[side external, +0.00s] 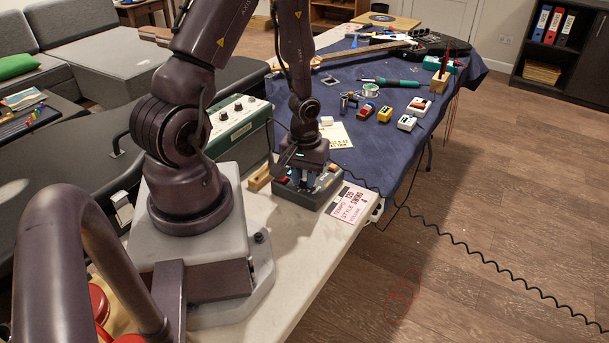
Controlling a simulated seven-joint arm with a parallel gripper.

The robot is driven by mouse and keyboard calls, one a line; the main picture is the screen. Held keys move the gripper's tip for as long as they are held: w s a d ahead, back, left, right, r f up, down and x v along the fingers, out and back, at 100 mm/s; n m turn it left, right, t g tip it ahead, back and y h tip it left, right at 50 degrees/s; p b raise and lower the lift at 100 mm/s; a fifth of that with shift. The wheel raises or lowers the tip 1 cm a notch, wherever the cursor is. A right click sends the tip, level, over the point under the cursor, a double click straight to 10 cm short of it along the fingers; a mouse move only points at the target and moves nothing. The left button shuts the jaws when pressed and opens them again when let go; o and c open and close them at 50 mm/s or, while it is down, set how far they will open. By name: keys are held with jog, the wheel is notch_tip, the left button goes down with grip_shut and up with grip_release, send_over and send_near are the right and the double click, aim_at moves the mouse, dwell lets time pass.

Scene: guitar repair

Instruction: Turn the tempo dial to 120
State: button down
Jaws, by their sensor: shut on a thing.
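A small dark grey box (308,199) with controls on top sits on the pale bench top, near its right edge. My gripper (303,182) points down over the box and is shut on a dial there. The fingers hide the dial and its scale, so I cannot read its setting. A white card (350,204) lies against the right side of the box. Its upside-down print appears to read tempo 120, style swing and a volume line.
A wooden block (260,178) lies left of the box. A green amplifier-like unit (238,126) stands behind it. Several small pedals (408,122), a soldering iron (392,82) and a guitar (425,45) lie on the blue cloth (395,158). A coiled black cable (470,250) hangs off the bench.

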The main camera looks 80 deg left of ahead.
aim_at(305, 179)
jog(key=shift+m, duration=0.3)
jog(key=m, duration=0.5)
jog(key=shift+m, duration=0.3)
jog(key=m, duration=0.5)
jog(key=shift+m, duration=0.4)
jog(key=c, duration=1)
grip_release()
jog(key=shift+r, duration=0.1)
notch_tip(305, 179, up, 13)
